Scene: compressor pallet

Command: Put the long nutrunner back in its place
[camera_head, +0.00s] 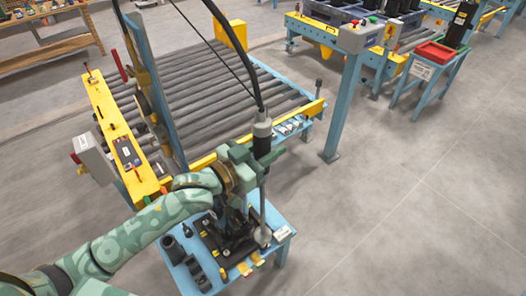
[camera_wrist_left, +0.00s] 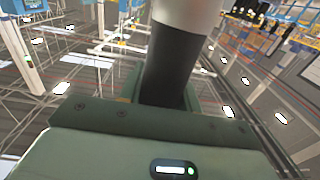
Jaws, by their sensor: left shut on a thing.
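The long nutrunner (camera_head: 262,128) stands upright, with a pale grey top, a black grip and a long thin shaft. A black cable rises from its top. My left gripper (camera_head: 260,157) is shut around its black grip. The shaft runs down to a grey round piece over the small blue table (camera_head: 274,222); whether its lower end rests in a holder or hangs above the table, I cannot tell. In the left wrist view the nutrunner's black grip (camera_wrist_left: 169,72) rises from between the green jaws (camera_wrist_left: 165,100). My right gripper is out of view.
Black holders (camera_head: 198,272) and small parts crowd the small table. A roller conveyor (camera_head: 225,88) with yellow rails (camera_head: 110,125) lies behind it. A blue post (camera_head: 345,105) stands to the right. A red bin (camera_head: 436,52) is on a far stand. The floor at right is clear.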

